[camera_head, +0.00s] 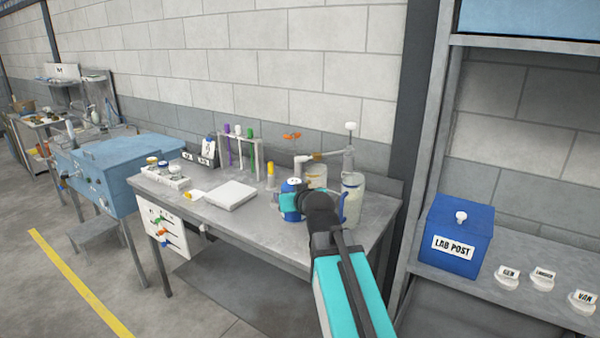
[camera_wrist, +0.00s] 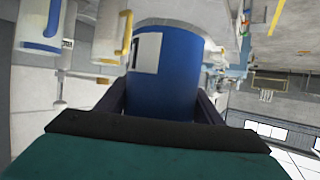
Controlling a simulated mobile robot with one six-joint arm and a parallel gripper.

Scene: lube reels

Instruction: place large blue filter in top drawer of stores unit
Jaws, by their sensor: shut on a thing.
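The large blue filter (camera_wrist: 178,75) is a blue cylinder with a white label. In the wrist view it stands between the two dark fingers of my gripper (camera_wrist: 162,101), which is shut on it. In the head view the blue filter (camera_head: 291,203) shows left of my dark wrist (camera_head: 322,208), over the grey bench; my arm partly hides it. I cannot tell whether its base touches the bench top. I cannot make out a stores unit or its top drawer for certain in either view.
The bench (camera_head: 265,232) holds a white tray (camera_head: 231,196), a rack of coloured tubes (camera_head: 240,150), a yellow-topped bottle (camera_head: 270,177) and a clear jar (camera_head: 352,200) close by. A shelf unit at right bears a blue LAB POST box (camera_head: 455,235). Left are blue cabinets (camera_head: 100,180).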

